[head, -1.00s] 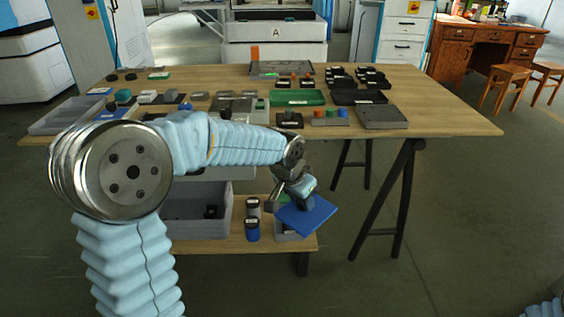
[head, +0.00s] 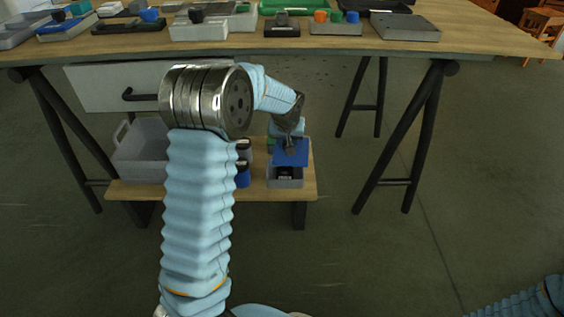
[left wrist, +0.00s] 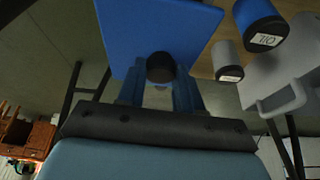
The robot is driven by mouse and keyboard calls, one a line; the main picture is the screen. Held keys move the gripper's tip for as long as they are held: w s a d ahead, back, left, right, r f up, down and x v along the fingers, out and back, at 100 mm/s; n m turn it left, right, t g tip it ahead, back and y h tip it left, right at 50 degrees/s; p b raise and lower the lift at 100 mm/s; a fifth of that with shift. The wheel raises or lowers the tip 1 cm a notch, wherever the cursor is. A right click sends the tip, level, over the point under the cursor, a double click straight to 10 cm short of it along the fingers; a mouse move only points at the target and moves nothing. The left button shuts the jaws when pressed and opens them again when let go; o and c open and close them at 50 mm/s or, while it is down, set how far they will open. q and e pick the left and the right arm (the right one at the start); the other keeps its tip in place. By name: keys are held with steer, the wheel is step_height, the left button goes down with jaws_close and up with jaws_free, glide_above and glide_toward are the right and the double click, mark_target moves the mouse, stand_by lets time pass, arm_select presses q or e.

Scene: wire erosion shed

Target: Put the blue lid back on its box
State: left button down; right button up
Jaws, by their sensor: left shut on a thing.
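The blue lid (head: 291,153) is in my left gripper (head: 291,141). In the left wrist view, my left fingers (left wrist: 160,92) are shut on the black knob (left wrist: 160,68) of the lid (left wrist: 155,25). The grey box (head: 285,183) stands on the low shelf and its front shows a dark label. In the head view the lid is tilted above the box's back part and hides some of its opening. I cannot tell whether lid and box touch. The box is hidden in the left wrist view. My right gripper is not in view.
A blue oil can (left wrist: 256,25) and a grey can (left wrist: 228,60) stand left of the box. A grey bin (head: 140,160) is at the left of the low shelf (head: 200,190).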

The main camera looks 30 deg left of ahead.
arm_select(q)
steer(key=shift+n+y, duration=0.3)
steer(key=shift+n, duration=0.4)
steer(key=a+f, duration=0.1)
steer(key=a+f+b, duration=0.1)
steer(key=f, duration=0.1)
steer(key=shift+w+a+f, duration=0.15)
steer(key=shift+w+a, duration=0.2)
steer(key=shift+f+b, duration=2.2)
steer(key=shift+f, duration=0.8)
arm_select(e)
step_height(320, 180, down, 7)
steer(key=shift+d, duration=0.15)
arm_select(q)
steer(key=shift+d+f, duration=0.1)
steer(key=shift+f, duration=0.05)
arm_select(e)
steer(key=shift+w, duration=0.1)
arm_select(q)
steer(key=shift+c, duration=0.9)
jaws_free()
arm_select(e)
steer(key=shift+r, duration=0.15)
arm_select(q)
steer(key=shift+r+p, duration=2.5)
steer(key=shift+r, duration=1.05)
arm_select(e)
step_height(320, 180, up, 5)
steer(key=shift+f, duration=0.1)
